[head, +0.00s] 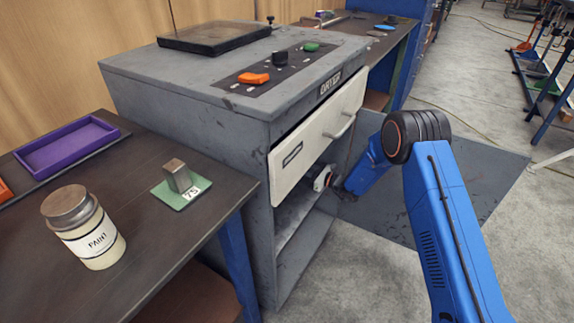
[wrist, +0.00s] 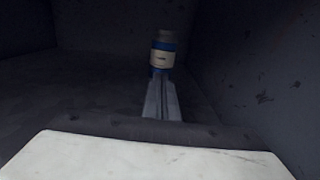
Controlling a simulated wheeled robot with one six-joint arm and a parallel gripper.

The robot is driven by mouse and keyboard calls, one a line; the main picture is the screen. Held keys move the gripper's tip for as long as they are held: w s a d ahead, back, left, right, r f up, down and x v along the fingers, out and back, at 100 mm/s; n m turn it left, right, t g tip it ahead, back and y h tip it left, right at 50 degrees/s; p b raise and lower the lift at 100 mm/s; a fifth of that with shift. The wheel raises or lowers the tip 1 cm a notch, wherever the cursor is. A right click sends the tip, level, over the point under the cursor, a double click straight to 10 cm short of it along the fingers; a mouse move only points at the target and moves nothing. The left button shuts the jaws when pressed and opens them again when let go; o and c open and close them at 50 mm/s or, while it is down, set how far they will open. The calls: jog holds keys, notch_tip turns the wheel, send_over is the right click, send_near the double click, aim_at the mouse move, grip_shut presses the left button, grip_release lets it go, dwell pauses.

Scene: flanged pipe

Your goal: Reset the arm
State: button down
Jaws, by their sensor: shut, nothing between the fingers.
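My gripper (wrist: 162,100) shows in the wrist view as two grey fingers shut together, with nothing between them, inside a dark compartment. In the head view my blue arm reaches to the front of the grey dryer cabinet (head: 190,90), and its end is beside the cream front panel (head: 300,150); the fingertips are hidden there. A small container (wrist: 163,55) with a cream and blue band stands beyond the fingertips in the wrist view. Whether the fingers touch it I cannot tell.
A pale panel edge (wrist: 150,158) crosses the bottom of the wrist view, close to the gripper. A dark table (head: 130,160) at left holds a paint jar (head: 90,232), a metal block (head: 177,176) on a green card and a purple tray (head: 68,147).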

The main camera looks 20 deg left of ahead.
jog(key=shift+s+d, duration=0.15)
jog(key=shift+d, duration=0.85)
jog(key=shift+s+d, duration=0.15)
jog(key=shift+d, duration=0.85)
